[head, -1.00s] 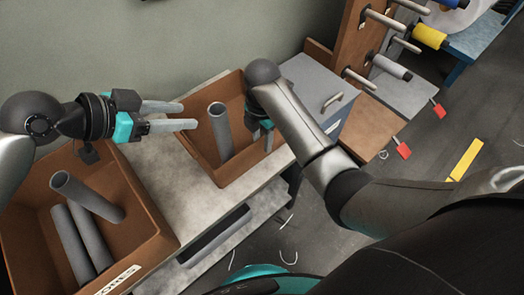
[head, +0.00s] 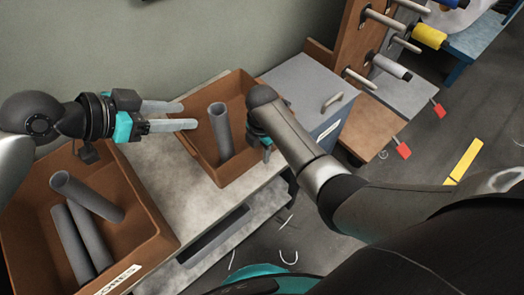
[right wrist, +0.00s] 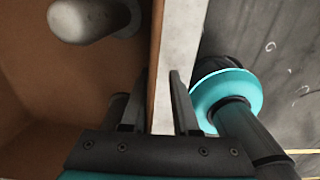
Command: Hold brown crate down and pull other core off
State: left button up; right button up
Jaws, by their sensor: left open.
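The brown crate (head: 240,92) stands on the pale bench with one grey core (head: 221,130) standing tilted inside. In the right wrist view the crate (right wrist: 100,75) fills the left side, and the core's end (right wrist: 85,18) shows at the top. My left gripper (head: 190,115) is open and empty, its fingertips by the crate's left rim. My right gripper (head: 263,143) is at the crate's right side, mostly hidden by my arm. In the right wrist view, its fingers (right wrist: 156,85) are apart, one on each side of the crate's wall.
A larger brown bin (head: 140,195) with several grey tubes stands at the left. A grey box with a handle (head: 306,92) stands right of the crate. A wooden rack with pegs (head: 352,45) and spools is behind it. The bench (head: 180,205) between bin and crate is clear.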

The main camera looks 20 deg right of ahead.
grip_shut()
dwell(1.1)
